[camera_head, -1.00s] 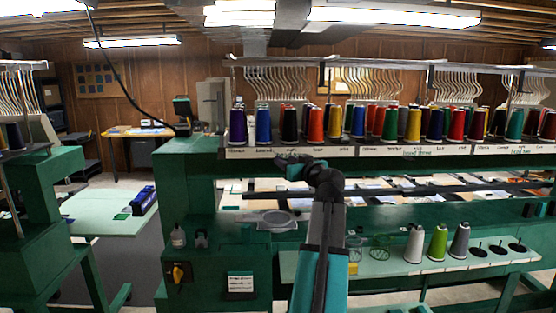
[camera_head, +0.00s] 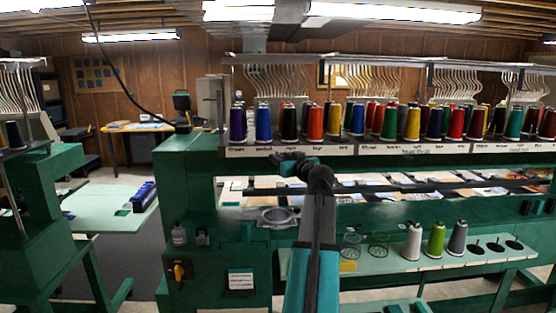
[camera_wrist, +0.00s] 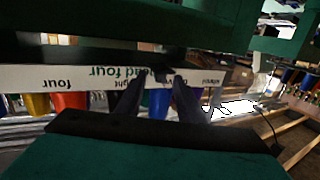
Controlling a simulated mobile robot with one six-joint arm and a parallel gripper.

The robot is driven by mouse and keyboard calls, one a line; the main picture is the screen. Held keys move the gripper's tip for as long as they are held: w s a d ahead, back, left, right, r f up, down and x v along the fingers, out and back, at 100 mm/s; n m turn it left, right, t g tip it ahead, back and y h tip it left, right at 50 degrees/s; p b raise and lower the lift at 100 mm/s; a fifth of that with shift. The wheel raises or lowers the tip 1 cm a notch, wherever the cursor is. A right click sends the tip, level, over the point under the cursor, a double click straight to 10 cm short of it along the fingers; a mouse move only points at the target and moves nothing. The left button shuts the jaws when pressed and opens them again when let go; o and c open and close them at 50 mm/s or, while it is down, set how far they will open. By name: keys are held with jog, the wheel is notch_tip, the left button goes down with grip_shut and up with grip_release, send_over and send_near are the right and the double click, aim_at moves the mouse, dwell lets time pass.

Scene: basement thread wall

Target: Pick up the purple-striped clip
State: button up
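I cannot make out a purple-striped clip in either view. My gripper (camera_head: 285,163) is at the end of my raised arm, just below the label strip (camera_head: 405,149) of the long thread rack in the head view. In the wrist view, the two dark fingers of my gripper (camera_wrist: 158,92) stand apart, with nothing clearly held between them. They overlap the upside-down white label strip (camera_wrist: 60,77), which reads "four". A small dark shape shows between the fingertips, too unclear to name.
Cones of coloured thread, such as a purple cone (camera_head: 238,124), stand along the rack. A lower green shelf (camera_head: 385,264) holds a grey-white cone (camera_head: 413,241), a green cone (camera_head: 436,239) and wire baskets. A round grey dish (camera_head: 277,217) sits on the machine.

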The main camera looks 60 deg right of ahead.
grip_shut()
jog(key=shift+r, duration=0.15)
jog(key=s+a+r+b, duration=0.2)
jog(key=s+a, duration=0.1)
jog(key=a, duration=0.4)
jog(key=s+a+r+b, duration=0.2)
jog(key=s+a+b, duration=0.1)
jog(key=a, duration=0.4)
jog(key=shift+s+r+b, duration=0.35)
jog(key=shift+s, duration=0.35)
jog(key=shift+a, duration=0.1)
dwell(0.5)
